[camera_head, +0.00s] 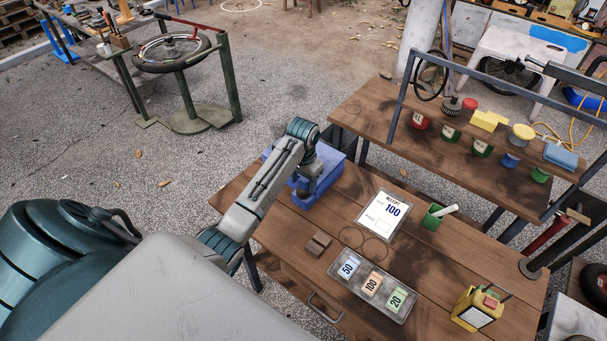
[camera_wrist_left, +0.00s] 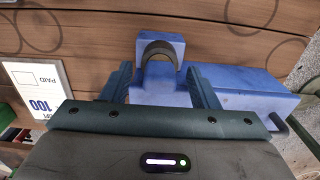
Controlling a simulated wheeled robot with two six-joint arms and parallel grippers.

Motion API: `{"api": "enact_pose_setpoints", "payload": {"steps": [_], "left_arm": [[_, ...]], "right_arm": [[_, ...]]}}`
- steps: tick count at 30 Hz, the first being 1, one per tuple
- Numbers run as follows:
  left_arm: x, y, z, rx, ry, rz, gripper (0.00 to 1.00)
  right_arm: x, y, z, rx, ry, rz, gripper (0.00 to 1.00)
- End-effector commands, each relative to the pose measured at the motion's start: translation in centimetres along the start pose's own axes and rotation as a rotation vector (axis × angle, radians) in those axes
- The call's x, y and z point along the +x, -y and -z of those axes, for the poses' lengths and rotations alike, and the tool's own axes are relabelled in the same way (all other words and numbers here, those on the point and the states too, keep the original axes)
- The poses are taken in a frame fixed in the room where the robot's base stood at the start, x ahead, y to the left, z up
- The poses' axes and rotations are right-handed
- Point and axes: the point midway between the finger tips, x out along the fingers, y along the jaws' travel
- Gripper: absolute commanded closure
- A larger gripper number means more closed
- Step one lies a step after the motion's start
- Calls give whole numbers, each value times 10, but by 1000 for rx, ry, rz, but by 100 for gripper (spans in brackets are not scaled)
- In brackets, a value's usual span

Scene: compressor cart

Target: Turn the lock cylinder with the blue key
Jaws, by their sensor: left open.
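A blue box (camera_head: 325,189) stands at the far left corner of the wooden table, partly hidden by my left arm. In the left wrist view, the blue box (camera_wrist_left: 245,92) has a raised blue block with a dark, curved metal-looking part (camera_wrist_left: 160,50), perhaps the lock cylinder. My left gripper (camera_head: 304,190) is over the box, pointing down. In the left wrist view, the open fingers of my left gripper (camera_wrist_left: 160,82) are on either side of the raised block, with nothing seen clasped. I cannot make out a separate blue key. My right gripper is out of view.
A receipt card (camera_head: 383,215), a green cup (camera_head: 433,217), a brown block (camera_head: 318,243), a grey tray (camera_head: 404,317) of number cards and a yellow device (camera_head: 481,307) are on the table. A shelf (camera_head: 450,155) with several coloured parts stands behind.

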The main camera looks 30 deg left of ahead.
Motion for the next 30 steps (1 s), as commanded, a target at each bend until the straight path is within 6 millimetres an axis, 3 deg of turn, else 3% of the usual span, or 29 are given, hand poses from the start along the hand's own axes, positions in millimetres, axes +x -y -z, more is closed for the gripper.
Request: {"api": "enact_pose_setpoints", "payload": {"steps": [5, 12, 17, 24, 30], "left_arm": [[0, 0, 0, 0, 0, 0, 47], [0, 0, 0, 0, 0, 0, 93], [0, 0, 0, 39, 0, 0, 93], [0, 0, 0, 290, 0, 0, 93], [0, 0, 0, 353, 0, 0, 93]], "right_arm": [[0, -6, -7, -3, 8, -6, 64], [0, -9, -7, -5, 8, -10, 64], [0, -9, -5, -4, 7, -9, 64], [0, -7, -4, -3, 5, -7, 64], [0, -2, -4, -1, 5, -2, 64]]}}
